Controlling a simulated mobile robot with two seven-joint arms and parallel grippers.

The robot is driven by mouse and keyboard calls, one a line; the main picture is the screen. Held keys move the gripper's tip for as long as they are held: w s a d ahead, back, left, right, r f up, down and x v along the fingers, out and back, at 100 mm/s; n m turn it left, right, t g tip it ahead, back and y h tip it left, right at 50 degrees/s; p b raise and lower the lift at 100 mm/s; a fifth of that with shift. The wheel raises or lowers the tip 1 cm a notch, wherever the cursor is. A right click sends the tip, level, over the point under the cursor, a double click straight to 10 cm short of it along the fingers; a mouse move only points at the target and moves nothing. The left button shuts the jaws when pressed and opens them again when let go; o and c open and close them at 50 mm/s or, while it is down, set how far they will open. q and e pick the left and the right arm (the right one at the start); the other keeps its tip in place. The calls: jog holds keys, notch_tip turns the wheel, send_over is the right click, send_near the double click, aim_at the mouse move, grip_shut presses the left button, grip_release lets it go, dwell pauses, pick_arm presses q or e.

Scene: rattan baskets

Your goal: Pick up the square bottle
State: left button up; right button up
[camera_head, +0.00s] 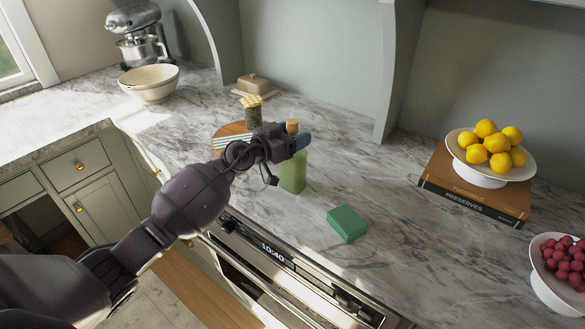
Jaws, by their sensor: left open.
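The square bottle (293,174) is pale green with a cork stopper and stands upright on the marble counter near its front edge. My left gripper (296,143) is at the bottle's upper part and covers its neck and shoulder from this view. The gripper is open. The cork shows just above it. I cannot tell whether the fingers are around the bottle or only in front of it. My right gripper is not in view.
A green sponge block (347,223) lies right of the bottle. A fruit bowl (530,162) stands on books (440,185) at right. The counter between is clear.

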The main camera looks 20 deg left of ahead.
pick_arm(q)
jog(key=shift+w+d, duration=0.35)
jog(key=shift+w, duration=0.2)
grip_shut()
jog(key=shift+r, duration=0.1)
